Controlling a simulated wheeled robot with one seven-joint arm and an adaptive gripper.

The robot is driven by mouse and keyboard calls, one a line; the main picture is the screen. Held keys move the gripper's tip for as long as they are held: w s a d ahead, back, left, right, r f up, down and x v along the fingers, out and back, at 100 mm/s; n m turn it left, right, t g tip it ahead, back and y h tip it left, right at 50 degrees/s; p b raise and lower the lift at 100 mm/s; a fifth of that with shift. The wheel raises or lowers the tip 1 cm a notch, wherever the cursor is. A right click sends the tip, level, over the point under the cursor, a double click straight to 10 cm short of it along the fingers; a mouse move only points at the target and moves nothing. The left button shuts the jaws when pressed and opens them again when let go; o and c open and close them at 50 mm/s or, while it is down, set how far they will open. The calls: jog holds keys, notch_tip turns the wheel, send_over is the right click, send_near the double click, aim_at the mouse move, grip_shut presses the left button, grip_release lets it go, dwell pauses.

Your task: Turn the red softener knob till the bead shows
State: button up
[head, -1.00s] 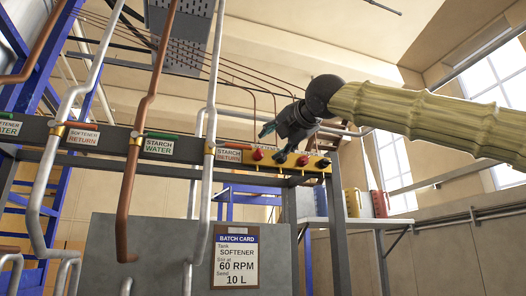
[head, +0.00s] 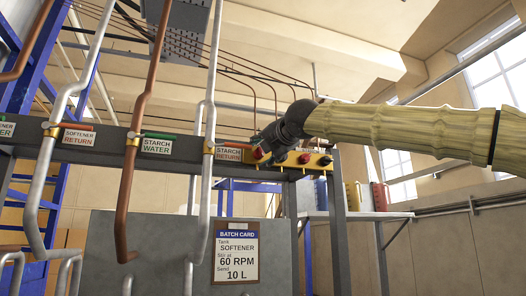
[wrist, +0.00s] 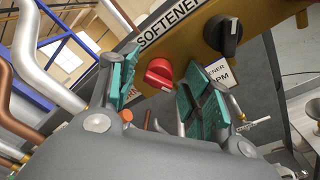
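The red knob (wrist: 159,73) sits on the mustard-yellow panel (wrist: 188,45) under the label SOFTENER (wrist: 168,22) in the wrist view. A black knob (wrist: 222,36) is beside it on the upper right. My gripper (wrist: 164,82) is open, its two teal fingers either side of the red knob in the picture. Whether a finger touches it, I cannot tell. In the head view my gripper (head: 268,146) is at the panel and hides part of its knob row. A red knob (head: 303,158) and a black knob (head: 325,162) show to its right. No bead shows.
The batch card (head: 236,252) reads softener, 60 RPM, 10 L. Bent grey and copper pipes (head: 132,170) hang left of the panel. A shelf (head: 370,215) with yellow and red jugs stands right. A grey post (head: 338,225) stands below the panel.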

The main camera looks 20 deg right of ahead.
jog(key=c, duration=1)
jog(key=shift+w+f, duration=0.1)
jog(key=shift+b, duration=0.35)
jog(key=shift+f+m+b, duration=0.3)
jog(key=shift+m+b, duration=0.7)
jog(key=shift+b, duration=0.25)
jog(key=m+b, duration=0.2)
jog(key=b, duration=0.1)
jog(key=shift+f+m, duration=0.1)
jog(key=shift+m, duration=0.2)
jog(key=m+b, duration=0.3)
jog(key=b, duration=0.1)
jog(key=shift+t, duration=0.3)
jog(key=shift+r+m+h+b, duration=0.2)
jog(key=shift+m+h+b, duration=0.1)
jog(key=shift+m+b, duration=0.9)
jog(key=shift+m, duration=0.4)
